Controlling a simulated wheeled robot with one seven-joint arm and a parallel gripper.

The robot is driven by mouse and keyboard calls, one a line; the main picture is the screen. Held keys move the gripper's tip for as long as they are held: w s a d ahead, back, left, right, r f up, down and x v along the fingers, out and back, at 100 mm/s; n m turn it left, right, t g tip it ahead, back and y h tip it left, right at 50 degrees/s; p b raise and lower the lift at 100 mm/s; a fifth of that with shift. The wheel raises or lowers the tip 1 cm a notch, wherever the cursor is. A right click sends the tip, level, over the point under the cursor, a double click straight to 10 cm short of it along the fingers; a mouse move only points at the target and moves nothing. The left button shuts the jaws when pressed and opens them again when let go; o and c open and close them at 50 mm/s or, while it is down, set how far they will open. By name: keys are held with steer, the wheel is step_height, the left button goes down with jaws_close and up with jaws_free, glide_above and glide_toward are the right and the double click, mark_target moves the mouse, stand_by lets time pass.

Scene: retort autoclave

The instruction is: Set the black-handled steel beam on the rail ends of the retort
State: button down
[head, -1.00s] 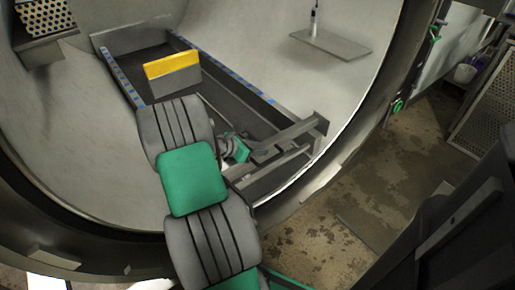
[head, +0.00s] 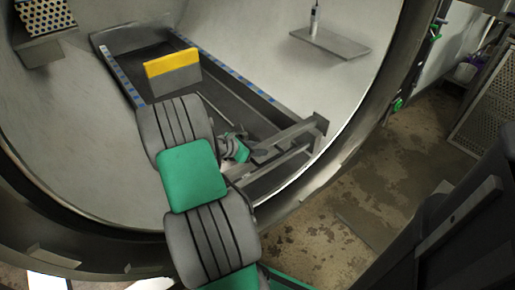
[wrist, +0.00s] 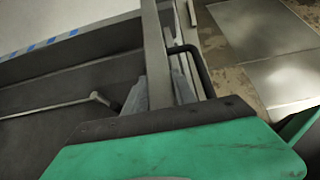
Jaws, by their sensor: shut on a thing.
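The steel beam (wrist: 155,45) runs up the wrist view as a grey bar, with its bent black handle (wrist: 198,62) on the right. My gripper (wrist: 160,92) is shut on the beam, and its green body hides the beam's lower part. In the head view my gripper (head: 238,151) is low inside the retort mouth, partly hidden by my arm. The beam (head: 288,134) appears there beside the front end of the right rail (head: 245,88). The left rail (head: 120,75) shows blue marks, but its front end is hidden by my arm. I cannot tell whether the beam touches the rail ends.
A yellow-topped grey block (head: 173,72) stands between the rails. A thin rod (wrist: 60,106) lies on the dark floor between them. A shelf (head: 330,43) with a small bottle is on the right inner wall. The retort's round rim (head: 350,140) surrounds my arm.

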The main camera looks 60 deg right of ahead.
steer(key=shift+d, duration=0.1)
steer(key=c, duration=0.9)
jaws_free()
steer(key=shift+c, duration=0.2)
steer(key=shift+f, duration=0.2)
steer(key=p+v, duration=0.3)
steer(key=v, duration=0.5)
steer(key=shift+r, duration=0.15)
steer(key=w+a+r+m+t+y+p, duration=0.2)
steer(key=w+a+r+m+t+p, duration=0.15)
steer(key=w+a+r+p, duration=0.5)
steer(key=w+a+r+m+t+y+p, duration=0.35)
steer(key=a+r+p, duration=0.25)
steer(key=a+r, duration=0.55)
steer(key=s+a+r+m+y+p, duration=0.2)
steer(key=a+r+p, duration=0.3)
steer(key=a+r, duration=0.3)
steer(key=s+a+r+m+t+y+p, duration=0.1)
steer(key=a+r+p, duration=0.5)
steer(key=a, duration=0.9)
step_height(320, 180, up, 3)
steer(key=shift+s+a+f+m+y, duration=0.3)
steer(key=shift+s+m+y, duration=0.45)
steer(key=shift+s+m, duration=0.45)
